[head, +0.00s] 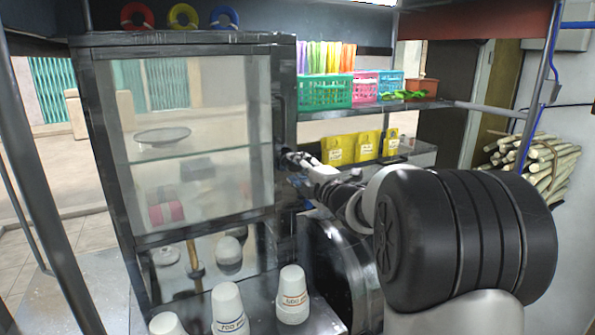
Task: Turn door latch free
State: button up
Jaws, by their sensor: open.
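A dark-framed glass cabinet (90,110) stands at the left with its glass door (190,100) closed as far as I can see. My gripper (291,168) is at the right edge of the cabinet's frame, about halfway up. Its jaws are open and small in the picture. The door latch cannot be made out; it may be hidden behind my gripper or along the frame's dark right side. I cannot tell whether the fingers touch the frame.
White cup stacks (292,296) stand on the metal counter below the cabinet. Green basket (325,92) and pink basket (365,86) sit on a shelf to the right, above yellow bags (362,146). A dark rounded machine housing (340,265) is below my arm. Cane stalks (545,165) are stacked far right.

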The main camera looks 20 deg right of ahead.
jog(key=shift+w, duration=0.25)
jog(key=shift+c, duration=0.5)
grip_shut()
